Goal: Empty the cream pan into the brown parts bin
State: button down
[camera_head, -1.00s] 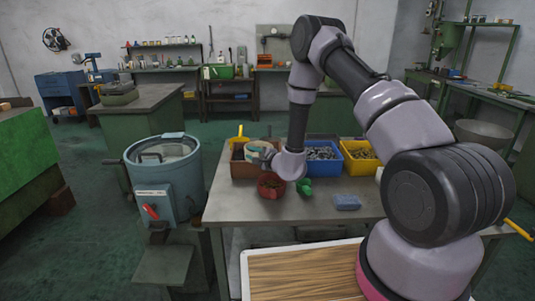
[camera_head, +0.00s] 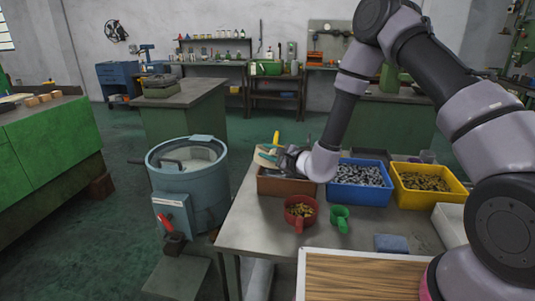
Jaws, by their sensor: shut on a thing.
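The cream pan (camera_head: 264,159) is held at my gripper (camera_head: 282,158), which is shut on it. The pan hangs tilted above the left part of the brown parts bin (camera_head: 287,187), at the back left of the bench. Its inside and contents cannot be made out. My gripper and wrist hide part of the pan and the back of the bin. What lies in the bin is mostly hidden too.
A red pan with brassy parts (camera_head: 300,209) and a green cup (camera_head: 339,217) stand before the bins. A blue bin (camera_head: 360,195) and a yellow bin (camera_head: 428,199) hold parts. A blue block (camera_head: 391,243) lies near the front. A blue-grey drum machine (camera_head: 188,185) stands left.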

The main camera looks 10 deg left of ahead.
jog(key=w+d+r+m+y, duration=0.2)
jog(key=w+d+r+m, duration=0.1)
jog(key=w+d+m, duration=0.5)
jog(key=shift+w+m+g, duration=0.3)
jog(key=shift+w+m, duration=0.3)
jog(key=shift+m, duration=1.3)
jog(key=shift+d, duration=0.1)
